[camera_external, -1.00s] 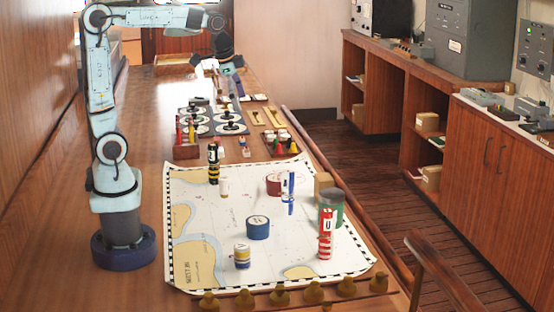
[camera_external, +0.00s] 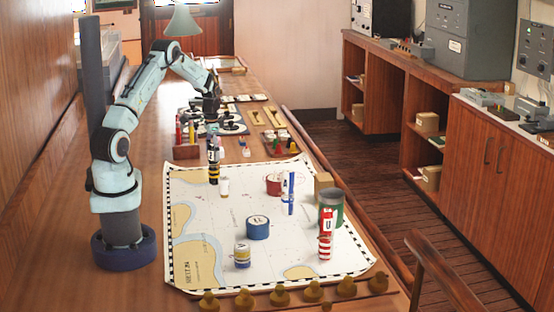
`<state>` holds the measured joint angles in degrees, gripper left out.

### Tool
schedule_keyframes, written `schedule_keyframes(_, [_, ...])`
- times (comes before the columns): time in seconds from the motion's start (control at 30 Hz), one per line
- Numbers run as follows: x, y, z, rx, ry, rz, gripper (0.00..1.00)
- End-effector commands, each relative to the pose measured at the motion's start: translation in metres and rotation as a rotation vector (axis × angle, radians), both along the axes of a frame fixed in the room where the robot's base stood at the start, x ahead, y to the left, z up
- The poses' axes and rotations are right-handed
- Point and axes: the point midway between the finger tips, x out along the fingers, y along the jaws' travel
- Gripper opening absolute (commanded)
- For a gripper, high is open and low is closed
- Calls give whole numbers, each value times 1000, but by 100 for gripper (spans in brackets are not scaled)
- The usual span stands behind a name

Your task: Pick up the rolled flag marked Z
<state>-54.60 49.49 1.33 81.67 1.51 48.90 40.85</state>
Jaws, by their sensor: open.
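A black-and-yellow rolled flag (camera_external: 213,168) stands upright near the far left edge of the chart; its letter is too small to read. A red-and-white rolled flag marked U (camera_external: 326,232) stands at the chart's right. A blue-and-white rolled flag (camera_external: 288,193) stands upright near the middle right. I cannot make out a Z on any flag. My gripper (camera_external: 211,116) is open and points down, above or behind the black-and-yellow flag's top. Its fingertips are small and hard to separate from the things behind.
The chart (camera_external: 205,215) carries a blue roll (camera_external: 258,228), a yellow-and-blue roll (camera_external: 242,256), a red roll (camera_external: 273,185) and a green-grey canister (camera_external: 331,203). A wooden rack of coloured sticks (camera_external: 187,151) stands left of my gripper. Brass weights (camera_external: 280,295) line the front edge.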

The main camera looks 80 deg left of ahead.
Motion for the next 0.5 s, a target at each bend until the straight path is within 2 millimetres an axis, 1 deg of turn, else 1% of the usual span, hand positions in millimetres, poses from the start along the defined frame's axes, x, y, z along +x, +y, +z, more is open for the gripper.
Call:
schedule_keyframes(0.03, [0,0,-6,-1,0,0,71])
schedule_keyframes(0.13, [0,0,-13,-1,0,-1,71])
schedule_keyframes(0.4, [1,0,-15,0,-1,-2,71])
schedule_keyframes(0.47, [1,0,-15,0,-1,-2,52])
schedule_keyframes(0.5, [1,0,-15,0,-1,-2,39])
